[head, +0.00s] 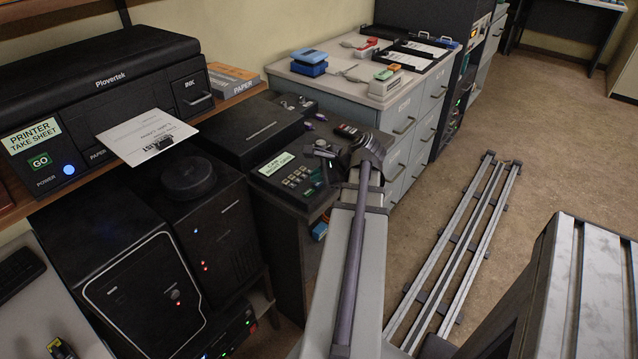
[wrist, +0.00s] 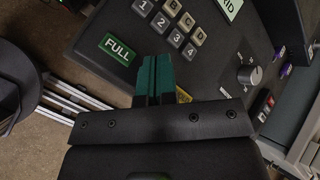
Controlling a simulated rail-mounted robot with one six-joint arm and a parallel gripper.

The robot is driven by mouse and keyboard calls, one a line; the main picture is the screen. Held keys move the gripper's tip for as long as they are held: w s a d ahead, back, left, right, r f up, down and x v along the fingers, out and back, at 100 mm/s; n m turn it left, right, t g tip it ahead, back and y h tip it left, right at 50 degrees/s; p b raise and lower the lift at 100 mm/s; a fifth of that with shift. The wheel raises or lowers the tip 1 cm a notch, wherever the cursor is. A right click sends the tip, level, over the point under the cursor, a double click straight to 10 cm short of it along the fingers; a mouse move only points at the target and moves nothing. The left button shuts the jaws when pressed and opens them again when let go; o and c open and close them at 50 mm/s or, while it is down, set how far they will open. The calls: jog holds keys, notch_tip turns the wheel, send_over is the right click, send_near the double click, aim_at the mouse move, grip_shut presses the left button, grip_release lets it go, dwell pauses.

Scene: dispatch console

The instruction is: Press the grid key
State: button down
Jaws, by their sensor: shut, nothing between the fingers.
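A black console with keys (wrist: 225,70) fills most of the wrist view; it also shows in the head view (head: 262,188). A green plate reading "FULL" (wrist: 118,49) lies left of pale keys (wrist: 172,27) with numbers and letters. My gripper (wrist: 155,65) has its teal fingers shut and empty, over the console below these keys. A yellow piece (wrist: 183,95) is partly hidden behind the fingers.
A grey knob (wrist: 249,75) stands right of the keys. In the head view, a printer (head: 110,90) with a sheet (head: 145,135) stands at left. Grey cabinets (head: 405,125) stand behind the console. Floor rails (head: 450,255) lie at right.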

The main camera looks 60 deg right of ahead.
aim_at(319, 184)
dwell(0.3)
jog(key=shift+r+p, duration=0.75)
jog(key=shift+p, duration=0.05)
notch_tip(319, 184, up, 5)
jog(key=p, duration=0.5)
jog(key=shift+r, duration=0.1)
dwell(0.5)
